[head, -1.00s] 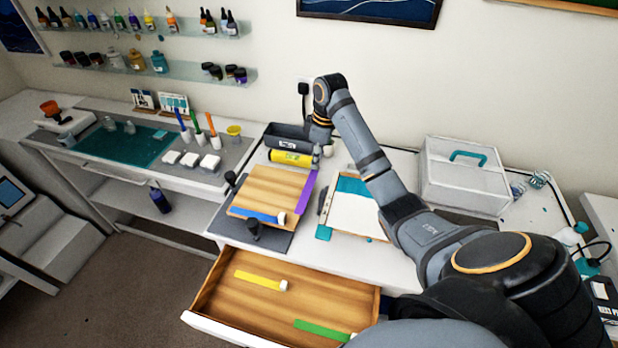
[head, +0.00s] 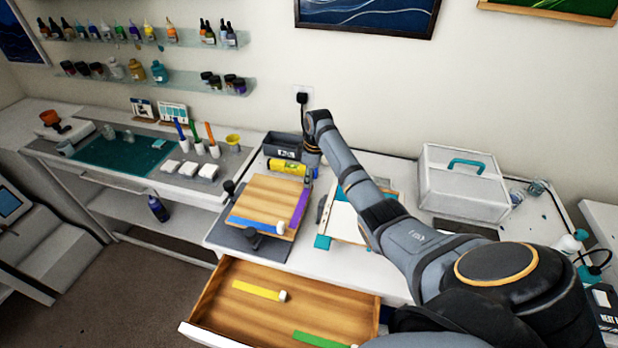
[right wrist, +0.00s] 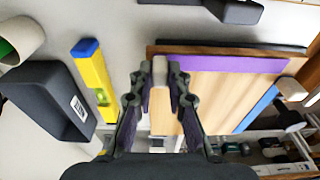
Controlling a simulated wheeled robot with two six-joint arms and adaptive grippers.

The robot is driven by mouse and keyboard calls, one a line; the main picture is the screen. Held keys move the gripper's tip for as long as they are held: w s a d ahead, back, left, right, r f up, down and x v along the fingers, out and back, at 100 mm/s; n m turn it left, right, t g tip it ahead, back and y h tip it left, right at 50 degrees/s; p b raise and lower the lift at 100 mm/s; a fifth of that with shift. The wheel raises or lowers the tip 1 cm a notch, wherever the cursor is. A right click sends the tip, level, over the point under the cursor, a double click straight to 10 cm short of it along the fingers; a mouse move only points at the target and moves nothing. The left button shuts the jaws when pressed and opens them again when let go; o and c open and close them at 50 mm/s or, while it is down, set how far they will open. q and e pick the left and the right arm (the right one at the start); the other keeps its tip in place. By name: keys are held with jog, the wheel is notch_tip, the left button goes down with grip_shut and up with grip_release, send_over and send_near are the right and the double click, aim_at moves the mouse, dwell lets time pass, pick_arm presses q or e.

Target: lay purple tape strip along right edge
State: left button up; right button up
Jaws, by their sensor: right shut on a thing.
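The purple tape strip (head: 299,208) runs along the right edge of the wooden board (head: 270,192). In the right wrist view the strip (right wrist: 235,64) lines the board's edge (right wrist: 205,95), its far end near the corner by the blue strip. I cannot tell whether it touches the board along its full length. My right gripper (head: 309,170) is at the board's back right corner. In the right wrist view the gripper (right wrist: 160,72) is shut on the pale end tab of the purple strip (right wrist: 159,67). My left gripper is out of view.
A blue strip (head: 255,224) lies along the board's front edge. A yellow level (head: 287,166) and dark bin (head: 283,146) stand behind. The open drawer (head: 225,309) holds yellow (head: 256,290) and green (head: 318,340) strips. A second board with clamps is to the right.

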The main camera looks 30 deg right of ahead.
jog(key=o, duration=0.3)
jog(key=shift+f, duration=0.15)
jog(key=o, duration=0.5)
notch_tip(320, 180, up, 12)
jog(key=s+d, duration=0.1)
dwell(0.3)
